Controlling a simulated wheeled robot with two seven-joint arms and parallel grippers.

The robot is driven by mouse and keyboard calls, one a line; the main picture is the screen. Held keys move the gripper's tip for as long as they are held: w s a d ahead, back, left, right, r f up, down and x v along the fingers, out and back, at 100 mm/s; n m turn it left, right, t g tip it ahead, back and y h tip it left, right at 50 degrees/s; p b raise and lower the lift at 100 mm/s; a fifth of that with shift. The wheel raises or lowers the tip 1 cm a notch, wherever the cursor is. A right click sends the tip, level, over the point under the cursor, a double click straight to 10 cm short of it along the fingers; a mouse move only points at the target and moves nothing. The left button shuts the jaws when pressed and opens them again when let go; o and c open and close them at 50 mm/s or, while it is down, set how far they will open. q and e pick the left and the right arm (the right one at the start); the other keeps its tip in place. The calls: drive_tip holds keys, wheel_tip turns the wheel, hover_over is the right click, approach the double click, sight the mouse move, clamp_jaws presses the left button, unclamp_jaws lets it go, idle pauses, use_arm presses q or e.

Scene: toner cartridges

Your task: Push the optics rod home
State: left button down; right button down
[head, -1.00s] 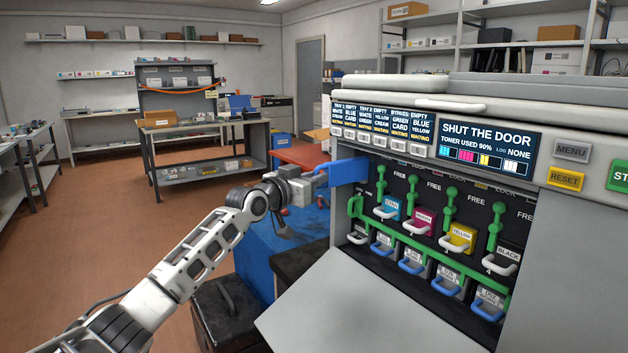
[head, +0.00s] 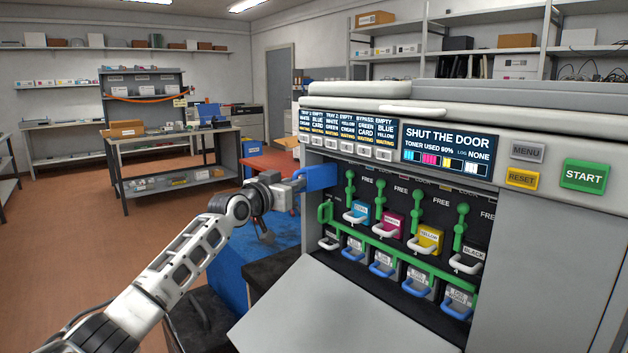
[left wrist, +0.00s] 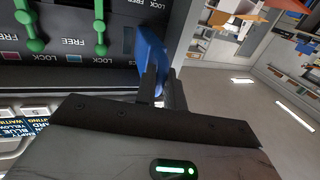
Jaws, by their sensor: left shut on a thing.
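The optics rod shows as a blue flat handle (head: 318,178) at the upper left of the open copier bay; it also shows in the left wrist view (left wrist: 151,52). My left gripper (head: 296,185) is shut on its outer end, and in the left wrist view the dark fingers (left wrist: 161,90) close on the blue part. The rest of the rod is hidden inside the machine, so its depth cannot be told. The copier display (head: 450,149) reads "SHUT THE DOOR". My right gripper is not in view.
Below and right of the rod are green levers (head: 350,195), a green rail (head: 400,250) and toner cartridges such as the yellow one (head: 428,238). The lowered grey door (head: 330,305) juts out in front. A workbench (head: 180,150) stands at the back left, with open floor before it.

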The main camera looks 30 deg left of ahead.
sight(320, 175)
use_arm(q)
drive_tip(key=w+b, duration=0.1)
drive_tip(key=w+d, duration=0.1)
drive_tip(key=w, duration=0.1)
drive_tip(key=shift+w+b, duration=0.15)
drive_tip(key=shift+b, duration=0.25)
drive_tip(key=shift+w+d+b, duration=0.2)
drive_tip(key=shift+w+b, duration=0.25)
drive_tip(key=shift+w, duration=0.15)
drive_tip(key=shift+w+d+b, duration=0.2)
drive_tip(key=shift+w+b, duration=0.25)
drive_tip(key=shift+w, duration=0.1)
drive_tip(key=shift+w+d+f+b, duration=0.1)
drive_tip(key=shift+w+d+b, duration=0.2)
drive_tip(key=shift+w+b, duration=0.6)
drive_tip(key=shift+w+d+b, duration=0.2)
drive_tip(key=shift+w+b, duration=0.05)
drive_tip(key=shift+b, duration=0.2)
drive_tip(key=shift+r, duration=0.35)
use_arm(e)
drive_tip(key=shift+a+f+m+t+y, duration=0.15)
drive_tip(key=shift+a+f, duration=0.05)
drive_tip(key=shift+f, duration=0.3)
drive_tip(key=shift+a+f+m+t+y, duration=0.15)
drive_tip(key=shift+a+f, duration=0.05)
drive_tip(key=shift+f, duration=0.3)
